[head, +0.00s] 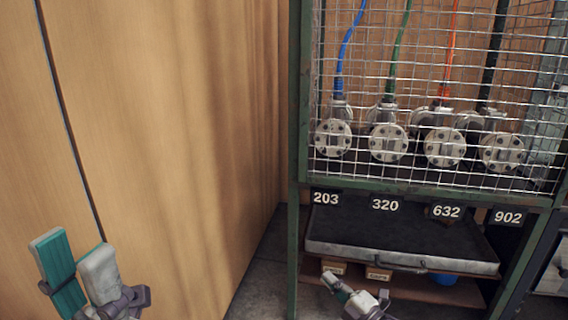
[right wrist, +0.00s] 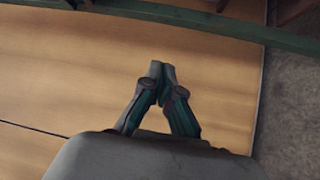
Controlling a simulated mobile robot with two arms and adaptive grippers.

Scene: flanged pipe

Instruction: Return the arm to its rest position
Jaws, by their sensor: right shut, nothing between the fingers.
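My right gripper (head: 332,281) is low in the head view, in front of the lower part of the green-framed rack, with its fingers together and nothing between them. In the right wrist view its two fingertips (right wrist: 161,70) touch in front of wood-coloured paneling. My left gripper (head: 72,250) is at the lower left of the head view. Its two finger pads, one teal and one grey, stand apart with nothing between them. Most of both arms is out of view.
A wire-mesh cage (head: 430,75) holds several flanged pipe ends (head: 388,143) with coloured hoses. Number plates (head: 385,205) hang below it. A dark tray (head: 400,240) sits above a shelf with small boxes (head: 378,273). A wooden wall (head: 170,130) stands left.

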